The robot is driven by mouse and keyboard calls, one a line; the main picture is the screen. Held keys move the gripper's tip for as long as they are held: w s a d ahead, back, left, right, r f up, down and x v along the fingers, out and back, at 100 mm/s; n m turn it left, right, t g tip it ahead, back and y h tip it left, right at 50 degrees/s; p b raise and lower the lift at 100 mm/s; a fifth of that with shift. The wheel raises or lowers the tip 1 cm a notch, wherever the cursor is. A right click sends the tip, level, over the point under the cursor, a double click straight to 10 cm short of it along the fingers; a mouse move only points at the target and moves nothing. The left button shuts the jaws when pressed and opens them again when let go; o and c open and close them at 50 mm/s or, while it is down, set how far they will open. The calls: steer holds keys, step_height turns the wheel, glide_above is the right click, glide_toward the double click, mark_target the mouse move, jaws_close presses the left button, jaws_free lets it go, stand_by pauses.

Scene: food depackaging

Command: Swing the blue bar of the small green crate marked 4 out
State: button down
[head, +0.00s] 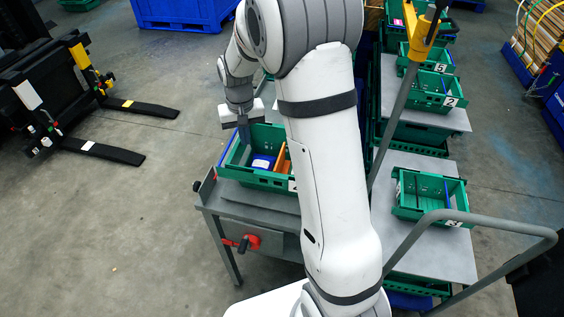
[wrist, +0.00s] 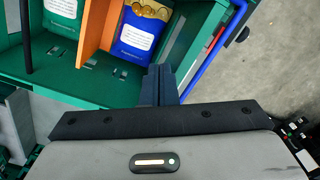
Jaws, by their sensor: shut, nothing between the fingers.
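A small green crate (head: 262,180) stands on the grey cart; its label is mostly hidden behind my arm, so I cannot read its number. In the wrist view the crate (wrist: 110,76) fills the upper left. Its blue bar (wrist: 213,62) runs along the outer right side there, curved at the top; in the head view the blue bar (head: 228,148) shows at the left end. My gripper (head: 244,140) points down over the crate's left part. In the wrist view my gripper (wrist: 161,72) is shut and empty, its fingers just left of the bar's lower end; contact is unclear.
The crate holds a blue packet (wrist: 140,32), another packet (wrist: 62,8) and an orange divider (wrist: 98,28). Green crates marked 3 (head: 430,198), 2 (head: 434,92) and 5 (head: 424,58) stand right. A red-handled clamp (head: 247,242) is on the cart front.

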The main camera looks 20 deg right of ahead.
step_height(320, 180, up, 8)
steer(key=p, duration=0.5)
steer(key=shift+s+d, duration=0.25)
steer(key=shift+d, duration=0.15)
steer(key=s+d+r+t, duration=0.1)
steer(key=s+r, duration=0.2)
steer(key=s, duration=0.5)
steer(key=s+r+t, duration=0.1)
steer(key=s+r, duration=0.3)
steer(key=s, duration=0.4)
steer(key=s+d+r+t, duration=0.1)
steer(key=s+r, duration=0.2)
steer(key=s, duration=0.6)
steer(key=shift+d+r+n, duration=0.25)
steer(key=shift+d+n, duration=0.05)
steer(key=shift+n, duration=0.1)
